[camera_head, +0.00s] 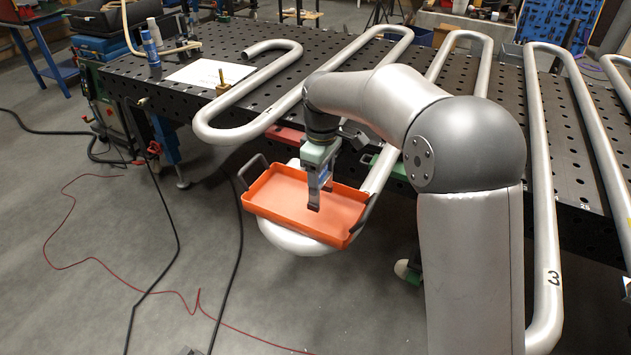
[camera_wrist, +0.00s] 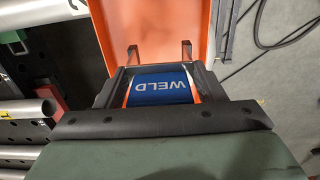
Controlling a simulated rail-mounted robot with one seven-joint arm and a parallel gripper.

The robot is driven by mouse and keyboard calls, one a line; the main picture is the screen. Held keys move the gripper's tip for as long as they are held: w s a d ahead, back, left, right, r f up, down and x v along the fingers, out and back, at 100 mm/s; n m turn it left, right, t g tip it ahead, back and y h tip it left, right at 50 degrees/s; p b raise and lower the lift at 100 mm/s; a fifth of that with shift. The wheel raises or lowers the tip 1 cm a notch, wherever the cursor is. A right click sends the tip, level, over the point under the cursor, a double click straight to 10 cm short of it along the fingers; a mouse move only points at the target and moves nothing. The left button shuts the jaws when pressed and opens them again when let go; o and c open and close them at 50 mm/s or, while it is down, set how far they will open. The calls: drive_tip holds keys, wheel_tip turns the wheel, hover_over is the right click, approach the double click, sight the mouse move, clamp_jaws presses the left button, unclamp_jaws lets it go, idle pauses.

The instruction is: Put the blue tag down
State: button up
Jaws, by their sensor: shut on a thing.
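The blue tag (camera_wrist: 160,88) shows in the wrist view between my gripper's fingers (camera_wrist: 160,52), with white "WELD" lettering that reads upside down. My gripper is shut on it. In the head view my gripper (camera_head: 314,206) points down over the orange tray (camera_head: 275,198), and only a small blue patch of the tag (camera_head: 325,174) shows beside the fingers. The tray has dark handles and looks empty apart from my gripper over it. In the wrist view the tray's orange floor (camera_wrist: 160,22) lies beyond the fingertips. I cannot tell how far the fingertips are above it.
Silver serpentine pipes (camera_head: 487,75) lie across the black perforated table (camera_head: 130,75), and one bend (camera_head: 300,243) shows below the tray. A white sheet (camera_head: 210,74), a brass-coloured piece (camera_head: 222,82) and a blue-and-white bottle (camera_head: 150,45) are on the table's left. Cables cross the floor.

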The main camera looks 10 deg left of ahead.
drive_tip(key=shift+w+a+f+p, duration=0.15)
drive_tip(key=shift+w+a+f, duration=0.1)
drive_tip(key=shift+f, duration=0.7)
drive_tip(key=shift+w+a+f+p, duration=0.2)
drive_tip(key=shift+a+f, duration=0.1)
drive_tip(key=shift+f, duration=0.6)
drive_tip(key=shift+w+a+f+p, duration=0.15)
drive_tip(key=shift+w+a+f, duration=0.1)
drive_tip(key=shift+f, duration=0.7)
drive_tip(key=shift+f, duration=0.2)
drive_tip(key=o, duration=1.4)
